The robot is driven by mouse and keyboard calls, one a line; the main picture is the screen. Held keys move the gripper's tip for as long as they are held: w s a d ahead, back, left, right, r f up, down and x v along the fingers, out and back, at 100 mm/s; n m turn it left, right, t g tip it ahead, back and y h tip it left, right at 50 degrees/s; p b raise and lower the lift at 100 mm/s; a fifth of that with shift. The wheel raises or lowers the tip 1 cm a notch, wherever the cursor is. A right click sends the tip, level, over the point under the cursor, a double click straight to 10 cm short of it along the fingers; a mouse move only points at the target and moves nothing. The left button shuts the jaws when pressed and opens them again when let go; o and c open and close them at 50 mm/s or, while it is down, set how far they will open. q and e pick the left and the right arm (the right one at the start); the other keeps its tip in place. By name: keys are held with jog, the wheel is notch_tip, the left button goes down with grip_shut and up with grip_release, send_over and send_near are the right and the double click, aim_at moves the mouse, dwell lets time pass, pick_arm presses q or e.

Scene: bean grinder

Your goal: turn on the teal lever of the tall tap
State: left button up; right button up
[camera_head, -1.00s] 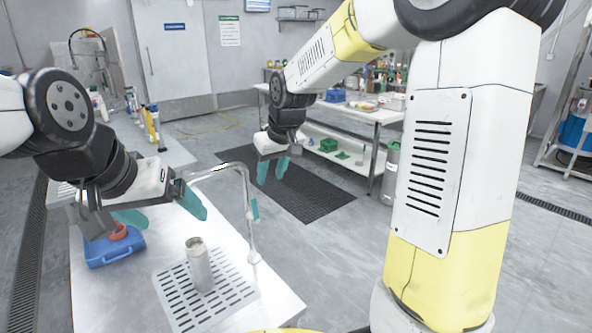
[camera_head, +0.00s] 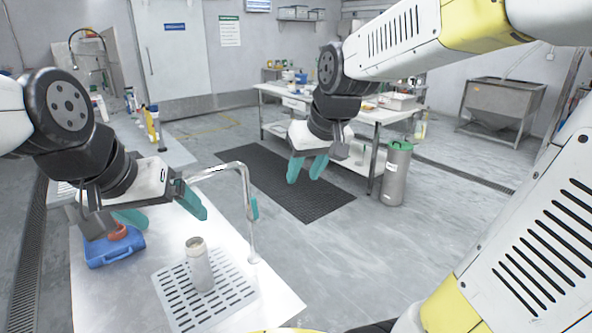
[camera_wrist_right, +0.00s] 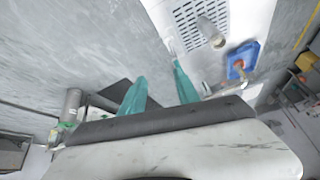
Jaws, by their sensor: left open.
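The tall tap (camera_head: 247,190) is a grey pipe at the right edge of the steel counter, with its spout bent toward the left. Its teal lever (camera_head: 254,208) sits on the right side of the upright pipe. My right gripper (camera_head: 306,174) is open and empty, above the floor to the right of the lever and apart from it. In the right wrist view its two teal fingers (camera_wrist_right: 160,74) stand apart. My left gripper (camera_head: 162,211) is open above the counter, left of the tap. I cannot make out the lever in the right wrist view.
A metal cylinder (camera_head: 199,265) stands on the slotted drain plate (camera_head: 236,288), below and left of the tap. A blue case (camera_head: 112,250) with an orange-red part lies at the counter's left. A grey canister (camera_head: 396,175) stands by the back table.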

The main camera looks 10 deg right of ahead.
jog(key=c, duration=0.3)
jog(key=shift+w, duration=0.35)
jog(key=c, duration=0.3)
jog(key=w+f+g, duration=0.1)
jog(key=w, duration=0.2)
jog(key=w+f+n+g+y, duration=0.1)
jog(key=w, duration=0.2)
jog(key=w+f+n, duration=0.1)
jog(key=w, duration=0.3)
jog(key=shift+w+a+f+g+y, duration=0.1)
jog(key=shift+a+f+g+y, duration=0.1)
jog(key=shift+a+g+y, duration=0.15)
grip_shut()
jog(key=w+d+f+n+g+y, duration=0.2)
jog(key=w+f+y, duration=0.15)
jog(key=w, duration=0.55)
send_near(255, 211)
jog(key=shift+t, duration=0.35)
jog(key=shift+w+a+f, duration=0.45)
jog(key=shift+a+f, duration=0.2)
jog(key=shift+f, duration=0.15)
jog(key=shift+w+a+f, duration=0.45)
jog(key=shift+a+f, duration=0.25)
jog(key=shift+f, duration=0.1)
